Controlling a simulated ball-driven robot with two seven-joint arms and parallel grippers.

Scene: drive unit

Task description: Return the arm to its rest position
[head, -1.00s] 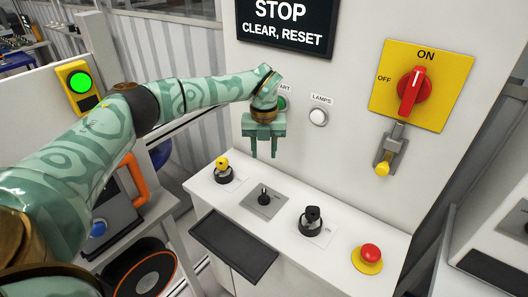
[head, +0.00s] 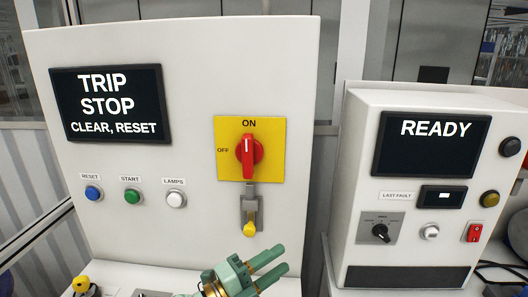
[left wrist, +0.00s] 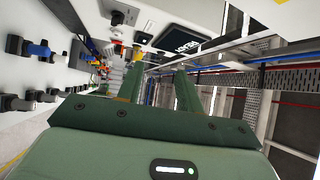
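My left gripper (head: 284,258) shows at the bottom middle of the head view, pale green, with its two fingers pointing right and slightly up. The fingers are apart with nothing between them. In the left wrist view, the left gripper (left wrist: 158,76) also shows two separated green fingers with empty space between. Most of my left arm is outside the head view. My right gripper is in neither view. The gripper is in front of the white panel (head: 190,225), below the yellow hasp (head: 249,229); it appears apart from it.
The red rotary switch (head: 248,155) points to ON. The trip screen (head: 112,103) reads "TRIP STOP CLEAR, RESET". Blue (head: 94,193), green (head: 132,196) and white (head: 174,199) buttons sit below it. A second cabinet (head: 352,125) with a READY screen (head: 428,145) stands at right.

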